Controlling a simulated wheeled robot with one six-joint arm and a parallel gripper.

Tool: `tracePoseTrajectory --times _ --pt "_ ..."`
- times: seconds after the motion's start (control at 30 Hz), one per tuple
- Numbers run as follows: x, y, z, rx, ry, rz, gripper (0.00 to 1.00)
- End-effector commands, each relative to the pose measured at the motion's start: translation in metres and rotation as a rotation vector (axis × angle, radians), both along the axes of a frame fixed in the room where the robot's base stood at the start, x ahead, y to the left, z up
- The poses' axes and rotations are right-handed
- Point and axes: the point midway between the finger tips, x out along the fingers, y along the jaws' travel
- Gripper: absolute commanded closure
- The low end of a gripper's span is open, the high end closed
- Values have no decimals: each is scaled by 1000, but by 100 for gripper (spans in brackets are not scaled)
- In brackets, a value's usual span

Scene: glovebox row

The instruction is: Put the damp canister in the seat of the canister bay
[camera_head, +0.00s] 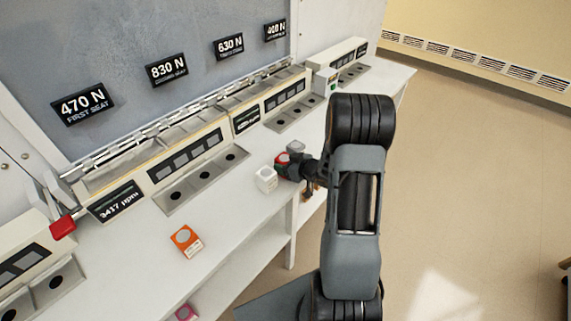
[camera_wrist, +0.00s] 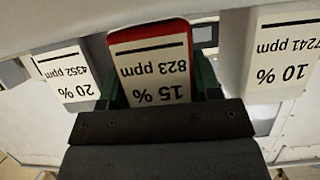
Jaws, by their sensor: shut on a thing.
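My gripper (camera_head: 288,168) is shut on a red canister (camera_head: 281,161) at the bench's front edge. In the wrist view the red canister (camera_wrist: 150,55) sits between the green fingers, its white label reading 15 % and 823 ppm, upside down. A white canister (camera_head: 266,179) stands beside it, and a greyish one (camera_head: 296,147) just behind. The wrist view shows white labels on both sides: 20 %, 4352 ppm (camera_wrist: 66,76) and 10 %, 7241 ppm (camera_wrist: 282,60). No label says damp. Bays with dark round seats (camera_head: 204,178) line the bench; I cannot tell which is the canister bay.
A red object (camera_head: 62,227) is at the left bay. Signs such as 470 N (camera_head: 83,104) hang behind. A display (camera_head: 117,202) reads 3417 ppm. Floor at right is open.

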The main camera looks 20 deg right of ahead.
Motion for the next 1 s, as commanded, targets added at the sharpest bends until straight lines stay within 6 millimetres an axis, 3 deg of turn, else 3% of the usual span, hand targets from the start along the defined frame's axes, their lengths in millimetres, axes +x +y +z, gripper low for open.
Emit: tracePoseTrajectory --times 0.33,0.37,0.43,0.77,1.0 --pt "0 0 -5 0 0 0 69" --pt "0 0 -3 0 0 0 40" --pt "0 0 -3 0 0 0 33" --pt "0 0 4 0 0 0 32" --pt "-33 -17 16 0 0 -6 32"
